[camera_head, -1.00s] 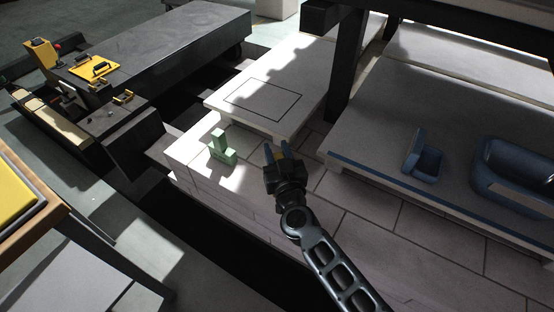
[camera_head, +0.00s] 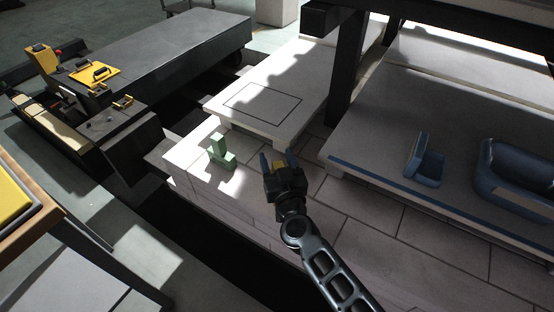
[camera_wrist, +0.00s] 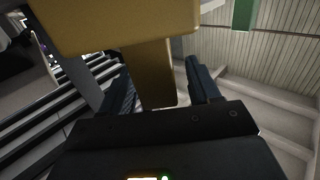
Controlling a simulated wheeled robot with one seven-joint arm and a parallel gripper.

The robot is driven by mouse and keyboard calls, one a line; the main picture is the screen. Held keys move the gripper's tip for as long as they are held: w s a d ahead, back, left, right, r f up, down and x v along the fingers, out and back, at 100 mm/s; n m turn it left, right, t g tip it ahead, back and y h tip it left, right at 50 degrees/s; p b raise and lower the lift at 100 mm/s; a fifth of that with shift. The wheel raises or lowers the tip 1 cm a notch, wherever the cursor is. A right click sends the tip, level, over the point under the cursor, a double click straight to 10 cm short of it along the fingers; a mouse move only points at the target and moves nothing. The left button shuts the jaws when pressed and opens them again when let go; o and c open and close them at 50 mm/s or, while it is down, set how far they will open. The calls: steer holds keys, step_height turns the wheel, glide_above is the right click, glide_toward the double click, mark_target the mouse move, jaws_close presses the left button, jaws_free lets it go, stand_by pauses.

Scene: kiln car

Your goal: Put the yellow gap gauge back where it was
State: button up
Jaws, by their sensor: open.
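The yellow gap gauge (camera_wrist: 155,70) fills the top of the wrist view as a T shape, with a wide block above and a narrower stem below. The stem lies between the two fingers of my gripper (camera_wrist: 160,88), with visible gaps at its sides. In the head view only a small yellow part of the gauge (camera_head: 279,164) shows between the fingers of my gripper (camera_head: 278,161). My gripper is open around it, over the pale brick deck. I cannot tell whether the gauge rests on the deck.
A green angled piece (camera_head: 221,154) stands left of my gripper. A pale slab with a marked square (camera_head: 232,91) lies behind. A dark post (camera_head: 347,75) rises at back right. A blue-edged shelf (camera_head: 380,128) holds a blue angled piece (camera_head: 427,166) and a blue bin (camera_head: 515,188).

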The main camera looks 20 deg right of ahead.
steer(key=shift+r, duration=0.2)
steer(key=s+a+p, duration=0.1)
steer(key=s+a, duration=0.1)
steer(key=s, duration=0.9)
steer(key=shift+s+a, duration=0.15)
steer(key=shift+s, duration=0.25)
steer(key=s+r+y, duration=0.1)
steer(key=s+r, duration=0.1)
steer(key=s, duration=0.8)
steer(key=s+r+y, duration=0.1)
steer(key=s+r, duration=0.1)
steer(key=s, duration=0.8)
steer(key=s+d+r+n+g+y, duration=0.1)
steer(key=s+d+r+n+g, duration=0.1)
steer(key=s+r, duration=0.9)
steer(key=s, duration=0.2)
steer(key=shift+s+d+g, duration=0.35)
steer(key=shift+g, duration=0.05)
step_height(320, 180, up, 4)
steer(key=p, duration=0.4)
steer(key=shift+r+p, duration=0.2)
steer(key=shift+p, duration=0.15)
